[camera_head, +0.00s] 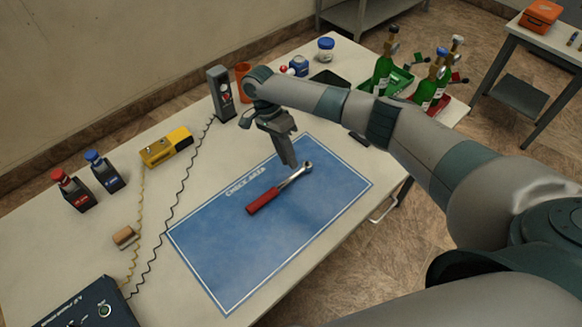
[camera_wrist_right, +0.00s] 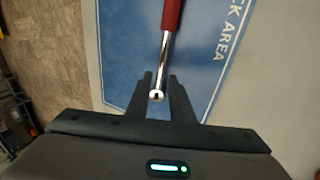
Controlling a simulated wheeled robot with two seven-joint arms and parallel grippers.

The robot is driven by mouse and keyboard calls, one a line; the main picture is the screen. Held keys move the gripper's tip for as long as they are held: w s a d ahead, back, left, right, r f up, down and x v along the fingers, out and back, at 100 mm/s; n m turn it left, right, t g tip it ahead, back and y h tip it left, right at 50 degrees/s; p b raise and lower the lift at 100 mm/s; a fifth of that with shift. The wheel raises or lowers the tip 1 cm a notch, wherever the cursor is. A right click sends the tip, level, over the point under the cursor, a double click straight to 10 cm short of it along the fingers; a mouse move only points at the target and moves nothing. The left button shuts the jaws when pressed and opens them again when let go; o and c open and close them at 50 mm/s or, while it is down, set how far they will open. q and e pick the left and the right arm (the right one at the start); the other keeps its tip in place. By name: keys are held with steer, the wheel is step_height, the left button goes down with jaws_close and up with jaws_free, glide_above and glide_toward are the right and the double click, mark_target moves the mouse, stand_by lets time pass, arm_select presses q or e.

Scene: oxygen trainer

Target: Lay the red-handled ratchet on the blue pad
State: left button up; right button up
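The red-handled ratchet (camera_head: 279,190) lies on the blue pad (camera_head: 240,240), toward its upper right part, with its red handle to the lower left and its metal head to the upper right. My right gripper (camera_head: 291,163) is just above the pad beside the metal head. In the right wrist view, the gripper (camera_wrist_right: 161,76) is open, and the ratchet's metal shaft (camera_wrist_right: 164,60) and round head show between its fingers with gaps on both sides. The blue pad (camera_wrist_right: 125,45) shows beneath. I cannot tell the exact height of the fingertips. My left gripper is not in view.
A yellow meter (camera_head: 167,147), red-capped (camera_head: 72,190) and blue-capped (camera_head: 103,171) blocks and a dark upright device (camera_head: 221,93) stand behind the pad. Green bottles (camera_head: 382,75) stand in trays at the far right. The pad's lower left is clear.

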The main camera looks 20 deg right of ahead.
steer(key=b+v, duration=0.1)
steer(key=v, duration=0.6)
steer(key=shift+s, duration=0.1)
stand_by(0.6)
